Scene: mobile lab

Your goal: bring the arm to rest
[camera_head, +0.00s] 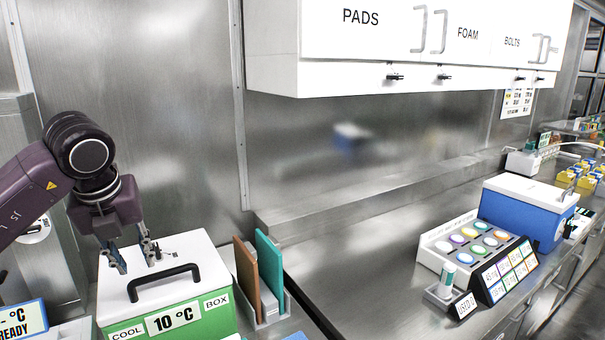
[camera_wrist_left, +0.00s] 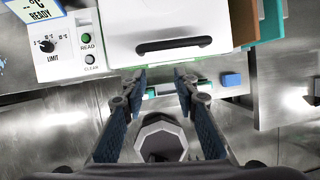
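My left arm comes in from the left in the head view. Its gripper (camera_head: 133,260) hangs over the cool box (camera_head: 170,280), a green box with a white lid and a black handle (camera_head: 165,283). In the left wrist view the left gripper (camera_wrist_left: 160,72) has its two fingers spread apart with nothing between them. The white lid (camera_wrist_left: 165,20) and black handle (camera_wrist_left: 175,45) lie beyond the fingertips there. My right gripper is in neither view.
Upright brown and teal boards (camera_head: 269,270) stand in a holder right of the cool box. On the counter are a rack of coloured discs (camera_head: 475,248) and a blue cooler (camera_head: 528,211). White cabinets (camera_head: 400,35) hang above. The counter's middle (camera_head: 350,250) is clear.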

